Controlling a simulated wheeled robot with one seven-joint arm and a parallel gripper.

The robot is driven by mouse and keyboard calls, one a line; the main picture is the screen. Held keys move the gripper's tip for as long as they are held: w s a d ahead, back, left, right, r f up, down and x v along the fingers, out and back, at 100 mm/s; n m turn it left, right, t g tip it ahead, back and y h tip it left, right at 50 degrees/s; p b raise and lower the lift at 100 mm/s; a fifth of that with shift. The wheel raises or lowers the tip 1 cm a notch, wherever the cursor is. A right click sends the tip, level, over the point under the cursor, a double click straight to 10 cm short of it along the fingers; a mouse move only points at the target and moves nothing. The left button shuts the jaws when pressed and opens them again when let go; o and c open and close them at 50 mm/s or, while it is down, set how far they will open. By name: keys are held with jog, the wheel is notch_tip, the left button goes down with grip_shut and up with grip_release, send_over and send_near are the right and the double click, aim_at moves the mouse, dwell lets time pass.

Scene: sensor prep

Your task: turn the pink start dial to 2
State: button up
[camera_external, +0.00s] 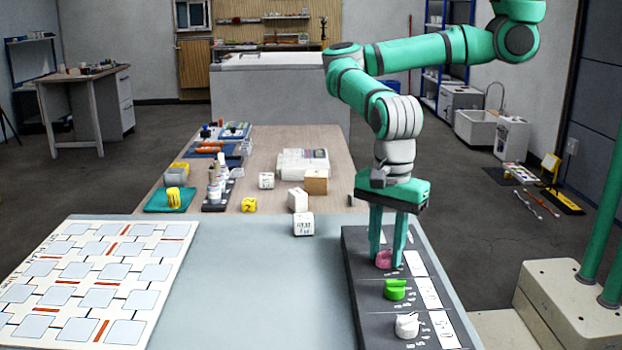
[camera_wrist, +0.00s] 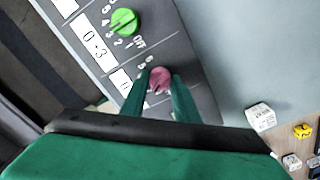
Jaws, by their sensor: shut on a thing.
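The pink start dial (camera_external: 384,259) is the farthest of three dials on a dark grey panel (camera_external: 362,266) at the right of the table in the external view. My gripper (camera_external: 386,262) points down over it, with one green finger on each side, shut on the dial. In the wrist view the pink dial (camera_wrist: 160,78) sits between the two fingertips (camera_wrist: 160,88). The marks around it are partly hidden by the fingers, and I cannot read its setting.
A green dial (camera_external: 395,289) and a white dial (camera_external: 407,325) stand nearer on the panel, beside white labels. White cubes (camera_external: 303,224) and a yellow cube (camera_external: 249,205) lie farther back. A white board with squares (camera_external: 95,280) covers the left. The grey table middle (camera_external: 260,285) is clear.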

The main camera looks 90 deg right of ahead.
aim_at(386, 251)
dwell(0.3)
jog(key=o, duration=1.1)
jog(key=shift+c, duration=0.2)
jog(key=shift+r, duration=0.1)
notch_tip(386, 251, up, 11)
jog(key=shift+f, duration=0.2)
